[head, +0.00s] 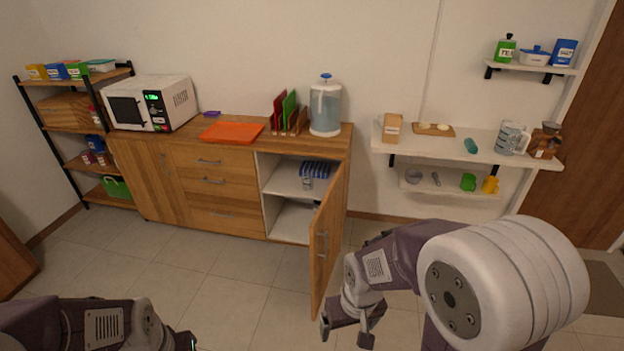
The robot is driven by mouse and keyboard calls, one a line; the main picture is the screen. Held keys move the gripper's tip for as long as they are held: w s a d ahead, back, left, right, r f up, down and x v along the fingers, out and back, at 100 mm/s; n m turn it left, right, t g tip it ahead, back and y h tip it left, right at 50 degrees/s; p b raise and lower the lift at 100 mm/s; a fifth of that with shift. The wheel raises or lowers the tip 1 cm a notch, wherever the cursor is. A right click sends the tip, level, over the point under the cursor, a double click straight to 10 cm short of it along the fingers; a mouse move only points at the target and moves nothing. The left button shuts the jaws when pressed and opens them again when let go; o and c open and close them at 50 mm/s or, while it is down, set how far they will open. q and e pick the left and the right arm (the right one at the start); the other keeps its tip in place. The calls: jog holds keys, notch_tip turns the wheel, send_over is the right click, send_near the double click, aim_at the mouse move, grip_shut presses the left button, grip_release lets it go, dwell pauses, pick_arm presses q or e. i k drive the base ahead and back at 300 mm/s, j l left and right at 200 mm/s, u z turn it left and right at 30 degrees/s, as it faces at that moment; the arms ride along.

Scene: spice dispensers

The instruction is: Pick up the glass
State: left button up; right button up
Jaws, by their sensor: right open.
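A small clear glass (308,184) appears to stand on the upper shelf inside the open cabinet, just in front of a blue striped item (315,170). It is small and hard to make out. My right gripper (346,335) is open and empty, low over the floor in front of the cabinet. It is well apart from the glass, nearer to me and to the right of the open door. My left arm shows at the bottom left, but its gripper is out of view.
The cabinet door (326,243) stands open toward me, between my right gripper and the shelf. The wooden counter holds a microwave (152,103), an orange tray (232,132) and a water dispenser (325,108). A wall shelf (400,143) is at the right. The tiled floor ahead is clear.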

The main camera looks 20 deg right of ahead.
aim_at(307, 178)
jog(key=i+j+z, duration=0.2)
jog(key=i+j, duration=0.15)
jog(key=i+j+z, duration=0.2)
jog(key=i+j, duration=0.2)
jog(key=i+j+z, duration=0.2)
jog(key=i+j, duration=0.2)
jog(key=i+j+z, duration=0.2)
jog(key=j, duration=0.45)
jog(key=i+j+z, duration=0.2)
jog(key=i, duration=0.2)
jog(key=i+j+z, duration=0.2)
jog(key=i, duration=0.25)
jog(key=i+j+z, duration=0.2)
jog(key=i, duration=0.2)
jog(key=i+z, duration=0.1)
jog(key=i, duration=0.2)
